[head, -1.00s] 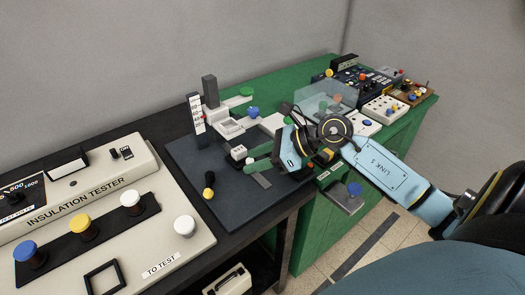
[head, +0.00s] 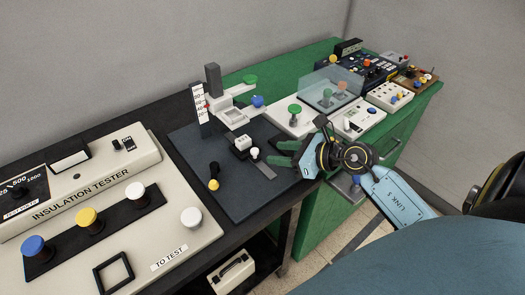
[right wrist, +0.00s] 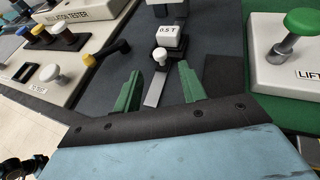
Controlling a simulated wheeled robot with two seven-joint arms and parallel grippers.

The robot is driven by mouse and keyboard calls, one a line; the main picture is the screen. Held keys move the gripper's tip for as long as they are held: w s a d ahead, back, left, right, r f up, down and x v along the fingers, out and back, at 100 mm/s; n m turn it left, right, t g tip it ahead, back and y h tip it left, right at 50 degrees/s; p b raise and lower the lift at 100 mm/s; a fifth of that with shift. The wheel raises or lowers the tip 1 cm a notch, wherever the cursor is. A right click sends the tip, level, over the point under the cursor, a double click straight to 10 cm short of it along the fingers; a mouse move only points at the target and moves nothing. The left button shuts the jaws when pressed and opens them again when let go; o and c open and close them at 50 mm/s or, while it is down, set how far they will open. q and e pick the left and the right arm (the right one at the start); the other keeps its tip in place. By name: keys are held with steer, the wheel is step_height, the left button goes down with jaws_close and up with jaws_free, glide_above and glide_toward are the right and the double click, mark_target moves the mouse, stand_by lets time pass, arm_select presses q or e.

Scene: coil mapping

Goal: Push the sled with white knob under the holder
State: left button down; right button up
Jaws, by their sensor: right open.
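The sled is a small white block marked 0.5 T (head: 243,141) with a white knob (head: 255,153) on its near side, sitting on a grey strip on the dark base plate. It also shows in the right wrist view (right wrist: 172,37). The holder seems to be the pale bracket (head: 235,116) beside the upright post; the sled sits in front of it, apart from it in the head view. My right gripper (head: 276,153) has green fingers, spread and empty, just right of the knob. In the right wrist view the knob (right wrist: 160,55) lies ahead of the fingers. My left gripper is not seen.
A black lever with a yellow end (head: 213,184) lies left of the sled. The insulation tester (head: 140,225) fills the left side. A white panel with a green knob (head: 294,110) stands right of the sled. A scale post (head: 200,109) rises behind.

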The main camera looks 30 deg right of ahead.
mark_target(252, 153)
steer(key=x, duration=0.6)
steer(key=shift+w+a, duration=0.1)
jaws_close()
